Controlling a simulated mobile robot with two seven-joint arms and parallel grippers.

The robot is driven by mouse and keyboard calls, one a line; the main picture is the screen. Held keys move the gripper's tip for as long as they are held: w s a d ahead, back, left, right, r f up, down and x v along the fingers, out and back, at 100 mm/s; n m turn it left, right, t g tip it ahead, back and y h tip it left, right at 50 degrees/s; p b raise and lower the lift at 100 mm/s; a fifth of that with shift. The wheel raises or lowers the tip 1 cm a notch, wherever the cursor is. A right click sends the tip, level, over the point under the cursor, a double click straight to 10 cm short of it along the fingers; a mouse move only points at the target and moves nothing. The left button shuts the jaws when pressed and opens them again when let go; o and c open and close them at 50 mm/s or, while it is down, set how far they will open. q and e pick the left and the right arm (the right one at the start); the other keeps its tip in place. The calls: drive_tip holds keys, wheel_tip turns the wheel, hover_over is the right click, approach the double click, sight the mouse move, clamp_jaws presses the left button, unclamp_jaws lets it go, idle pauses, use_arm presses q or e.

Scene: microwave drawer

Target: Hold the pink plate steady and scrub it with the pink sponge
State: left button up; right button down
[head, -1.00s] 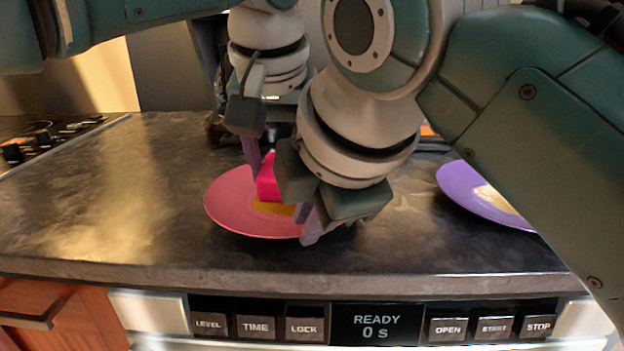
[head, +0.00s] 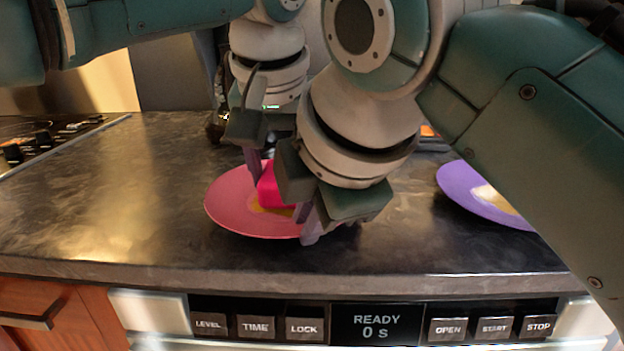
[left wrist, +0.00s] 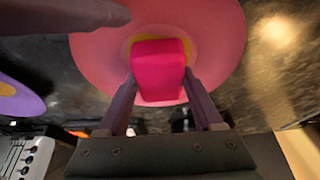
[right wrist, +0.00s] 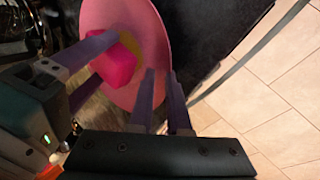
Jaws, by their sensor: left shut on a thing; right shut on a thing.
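The pink plate (head: 235,205) lies on the dark counter, with a yellow centre partly covered. The bright pink sponge (head: 270,187) is over the plate's centre, between the fingers of my left gripper (left wrist: 160,88), which is shut on it. In the left wrist view the sponge (left wrist: 158,65) sits over the yellow centre. My right gripper (right wrist: 160,85) is shut on the plate's rim at the near right side; the plate (right wrist: 150,55) shows beside its fingers in the right wrist view. My right wrist hides part of the plate in the head view.
A purple plate (head: 478,199) lies on the counter (head: 120,215) to the right. A stove with knobs (head: 45,138) is at the far left. The counter's front edge is close, above the microwave drawer panel (head: 375,323). The counter's left part is clear.

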use_arm(q)
drive_tip(key=shift+f, duration=0.45)
drive_tip(key=shift+w, duration=0.1)
drive_tip(key=shift+w, duration=0.3)
drive_tip(key=shift+s, duration=0.1)
drive_tip(key=shift+s, duration=0.75)
drive_tip(key=shift+w, duration=0.65)
drive_tip(key=shift+w+a+f, duration=0.1)
drive_tip(key=shift+w+f, duration=0.1)
drive_tip(key=shift+s, duration=0.1)
